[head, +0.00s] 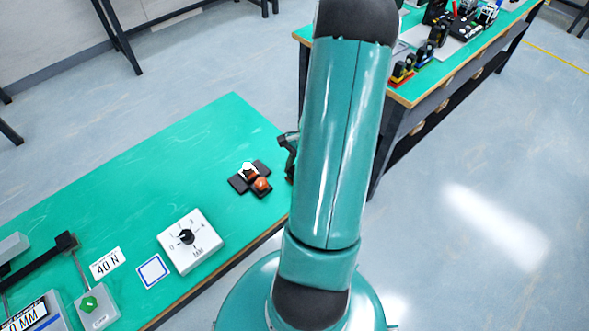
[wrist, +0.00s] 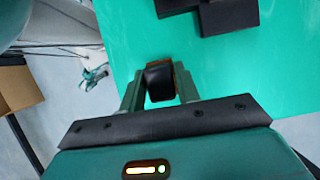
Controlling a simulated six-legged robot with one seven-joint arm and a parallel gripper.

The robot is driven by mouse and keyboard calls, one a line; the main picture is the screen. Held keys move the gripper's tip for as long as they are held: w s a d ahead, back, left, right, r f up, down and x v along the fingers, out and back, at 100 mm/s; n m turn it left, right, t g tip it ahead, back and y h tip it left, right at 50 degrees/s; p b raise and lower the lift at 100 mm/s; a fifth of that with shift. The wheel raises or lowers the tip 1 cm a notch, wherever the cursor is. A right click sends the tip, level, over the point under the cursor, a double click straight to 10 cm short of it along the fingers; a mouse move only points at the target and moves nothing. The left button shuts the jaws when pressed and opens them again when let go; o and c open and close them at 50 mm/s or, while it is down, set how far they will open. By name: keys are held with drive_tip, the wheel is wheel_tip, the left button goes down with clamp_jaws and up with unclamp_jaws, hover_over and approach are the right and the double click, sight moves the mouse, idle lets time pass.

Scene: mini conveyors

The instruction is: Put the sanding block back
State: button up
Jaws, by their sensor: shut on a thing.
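My gripper (wrist: 158,88) is shut on a small black block with a brown edge, which I take to be the sanding block (wrist: 159,82). The block is between the two fingers, above the green table. In the head view my gripper (head: 290,152) shows only in part beside the table's right end; my arm hides the rest and the block. Black pads (wrist: 222,14) lie on the table ahead of the gripper in the wrist view, apart from the block. In the head view these dark pads (head: 238,184) carry orange-brown and white pieces.
The green table (head: 130,185) holds a white dial box (head: 190,241), a "40 N" card (head: 107,264), a blue-framed white square (head: 153,271) and a box with a green knob (head: 95,305). A second bench (head: 408,88) with small devices stands behind. The table between pads and dial is clear.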

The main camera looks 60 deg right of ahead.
drive_tip(key=shift+f, duration=0.2)
drive_tip(key=o, duration=0.9)
drive_tip(key=shift+o, duration=0.2)
drive_tip(key=shift+r, duration=0.1)
drive_tip(key=v, duration=1.2)
drive_tip(key=w+a+r+n+h, duration=0.2)
drive_tip(key=w+a+r+n, duration=0.25)
drive_tip(key=a+r, duration=0.3)
drive_tip(key=w+a+r+n+h, duration=0.2)
drive_tip(key=w+a+r+n, duration=0.3)
drive_tip(key=a, duration=0.4)
drive_tip(key=s+a+r+n+t, duration=0.2)
drive_tip(key=s+a+r+n, duration=0.1)
drive_tip(key=a, duration=0.6)
drive_tip(key=s+a+r+n+t, duration=0.2)
drive_tip(key=s+a+r+n, duration=0.1)
drive_tip(key=a+r+n, duration=0.3)
drive_tip(key=a+n, duration=0.2)
drive_tip(key=a, duration=0.2)
drive_tip(key=shift+h, duration=0.4)
